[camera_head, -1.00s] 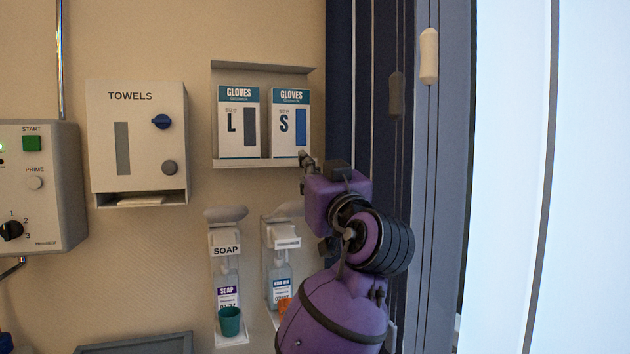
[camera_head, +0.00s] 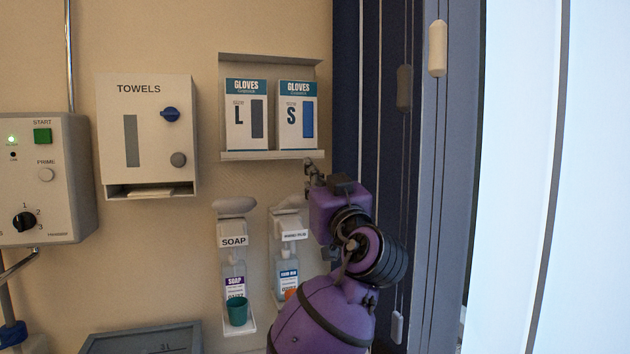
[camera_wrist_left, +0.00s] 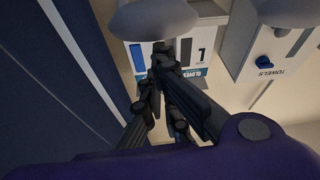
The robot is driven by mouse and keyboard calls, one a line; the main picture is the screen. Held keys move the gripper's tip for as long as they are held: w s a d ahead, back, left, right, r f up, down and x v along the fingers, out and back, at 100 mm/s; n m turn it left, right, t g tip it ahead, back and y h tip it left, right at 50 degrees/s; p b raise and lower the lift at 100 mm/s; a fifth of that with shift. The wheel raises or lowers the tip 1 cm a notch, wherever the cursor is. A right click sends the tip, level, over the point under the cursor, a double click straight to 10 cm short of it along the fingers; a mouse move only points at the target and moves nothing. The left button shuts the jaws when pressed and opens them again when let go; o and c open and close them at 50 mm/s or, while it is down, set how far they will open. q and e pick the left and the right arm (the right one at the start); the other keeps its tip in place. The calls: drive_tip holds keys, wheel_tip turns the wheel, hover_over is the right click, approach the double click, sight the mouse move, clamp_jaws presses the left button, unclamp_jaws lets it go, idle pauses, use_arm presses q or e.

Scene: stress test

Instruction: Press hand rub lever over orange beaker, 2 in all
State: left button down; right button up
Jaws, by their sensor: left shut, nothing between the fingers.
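The hand rub dispenser hangs on the wall, with a labelled bottle (camera_head: 287,271) and a pale lever (camera_head: 291,202) on top. The orange beaker (camera_head: 290,294) sits under it, mostly hidden behind my arm. My left gripper (camera_head: 312,167) is shut and empty, above and slightly right of the lever, just below the glove shelf. In the left wrist view its fingertips (camera_wrist_left: 160,62) are together, and the lever shows as a grey rounded pad (camera_wrist_left: 152,18) just beyond them, apparently without contact. My right gripper is not in view.
The soap dispenser (camera_head: 233,241) with a green beaker (camera_head: 238,311) is close on the left. The glove shelf (camera_head: 270,155) is just above my gripper. A towel dispenser (camera_head: 148,140) and a control box (camera_head: 45,180) are further left. A dark striped panel (camera_head: 352,90) stands to the right.

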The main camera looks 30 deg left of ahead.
use_arm(q)
wheel_tip(320, 180, down, 8)
drive_tip(key=s+d+t+y+b, duration=0.1)
drive_tip(key=y+b, duration=0.1)
drive_tip(key=b, duration=0.4)
drive_tip(key=shift+s+d+f+t, duration=0.2)
drive_tip(key=shift+d+t, duration=0.1)
drive_tip(key=shift+d, duration=0.05)
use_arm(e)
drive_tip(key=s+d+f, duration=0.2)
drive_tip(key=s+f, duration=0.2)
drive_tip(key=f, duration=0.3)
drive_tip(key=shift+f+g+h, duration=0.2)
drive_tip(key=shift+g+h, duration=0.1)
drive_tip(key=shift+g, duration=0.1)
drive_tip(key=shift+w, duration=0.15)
